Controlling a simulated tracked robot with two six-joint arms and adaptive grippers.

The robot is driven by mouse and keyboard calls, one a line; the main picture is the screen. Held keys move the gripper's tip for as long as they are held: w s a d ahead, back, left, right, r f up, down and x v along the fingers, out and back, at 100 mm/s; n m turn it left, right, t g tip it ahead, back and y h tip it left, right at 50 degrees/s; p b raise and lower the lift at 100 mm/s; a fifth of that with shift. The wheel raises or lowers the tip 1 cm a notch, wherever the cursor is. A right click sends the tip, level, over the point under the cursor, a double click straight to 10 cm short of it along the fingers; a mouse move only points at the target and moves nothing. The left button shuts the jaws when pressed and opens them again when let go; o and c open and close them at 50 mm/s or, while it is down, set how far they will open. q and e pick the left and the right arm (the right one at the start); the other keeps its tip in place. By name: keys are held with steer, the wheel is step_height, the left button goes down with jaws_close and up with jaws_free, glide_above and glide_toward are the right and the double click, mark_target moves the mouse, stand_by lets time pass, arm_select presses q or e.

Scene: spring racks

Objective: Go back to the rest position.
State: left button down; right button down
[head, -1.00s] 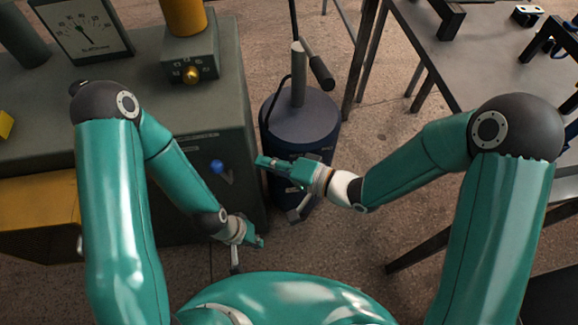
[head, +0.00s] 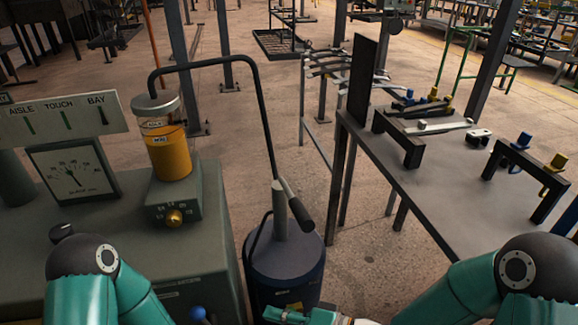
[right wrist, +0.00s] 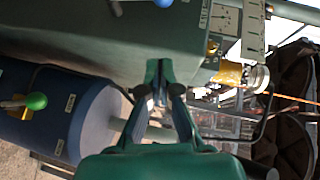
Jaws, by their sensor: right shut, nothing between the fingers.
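My right gripper (head: 288,316) shows at the bottom edge of the head view, partly cut off, in front of the blue drum. In the right wrist view its two fingers (right wrist: 159,72) are together with nothing between them. Beyond the fingers are the green cabinet (right wrist: 130,40) and the blue drum (right wrist: 95,120); I see no clear contact. My left arm shows at the lower left of the head view, but its gripper is out of frame.
The green cabinet (head: 110,248) at left bears a gauge (head: 72,168) and a yellow-filled jar (head: 168,150). The blue drum (head: 285,265) has a pump handle. A grey table (head: 440,185) with black brackets stands at right. Open floor (head: 232,130) lies behind.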

steer(key=d+f+m+t+h, duration=0.1)
steer(key=d+f+m+h, duration=0.3)
steer(key=f, duration=0.4)
steer(key=d+f+m+h, duration=0.1)
steer(key=d+f+h, duration=0.2)
steer(key=d+f, duration=0.45)
steer(key=s+d+f+n+g+h, duration=0.45)
steer(key=s+f, duration=0.35)
steer(key=s, duration=0.2)
step_height(320, 180, up, 14)
steer(key=p, duration=1.3)
steer(key=shift+s+d+n+g+y+p, duration=0.15)
steer(key=shift+d+n+g+y+p, duration=0.1)
steer(key=shift+n+g+y+p, duration=0.15)
steer(key=shift+f, duration=0.15)
